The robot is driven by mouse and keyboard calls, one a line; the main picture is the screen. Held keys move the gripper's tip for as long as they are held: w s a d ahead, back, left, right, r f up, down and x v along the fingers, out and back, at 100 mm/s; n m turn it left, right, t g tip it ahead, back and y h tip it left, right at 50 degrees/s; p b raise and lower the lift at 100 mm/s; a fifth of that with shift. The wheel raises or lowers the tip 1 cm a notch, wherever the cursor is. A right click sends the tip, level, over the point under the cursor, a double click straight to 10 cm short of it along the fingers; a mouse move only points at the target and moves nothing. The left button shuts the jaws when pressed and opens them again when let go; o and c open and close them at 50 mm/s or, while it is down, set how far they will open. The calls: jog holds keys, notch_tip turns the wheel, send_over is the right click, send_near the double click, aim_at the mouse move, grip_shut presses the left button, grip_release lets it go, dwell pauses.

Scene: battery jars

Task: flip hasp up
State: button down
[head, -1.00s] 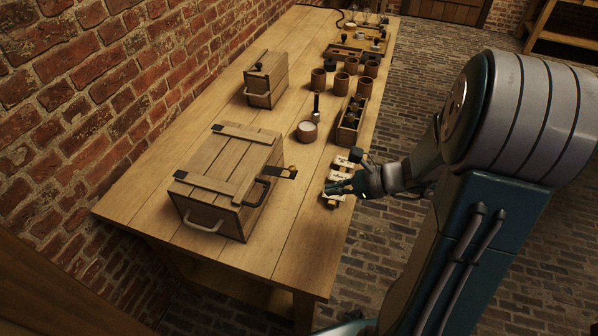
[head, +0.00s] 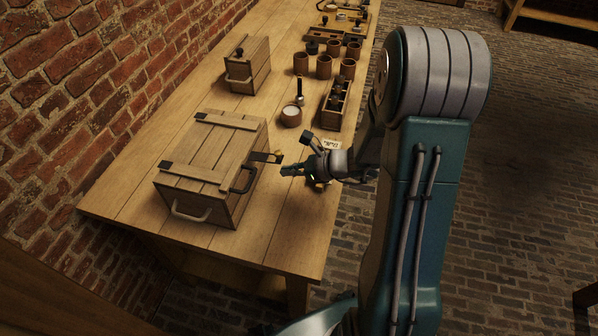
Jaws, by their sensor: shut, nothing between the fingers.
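A large wooden chest (head: 225,160) with a lid of planks and two cross battens stands on the near part of the bench. A dark metal hasp (head: 264,157) sticks out to the right from the chest's right side, near the lid edge. Its exact angle is hard to tell.
The wooden bench (head: 262,235) has bare room in front of the chest. A small cup (head: 291,116), a wooden rack (head: 335,105) and several brown jars (head: 324,66) stand farther back. A smaller wooden box (head: 248,68) is near the brick wall. A pale label (head: 332,146) shows beside my gripper.

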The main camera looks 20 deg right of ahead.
jog(key=shift+a+r, duration=0.1)
jog(key=shift+r, duration=1.25)
jog(key=shift+r, duration=0.1)
jog(key=shift+w+r, duration=0.1)
jog(key=shift+r, duration=0.6)
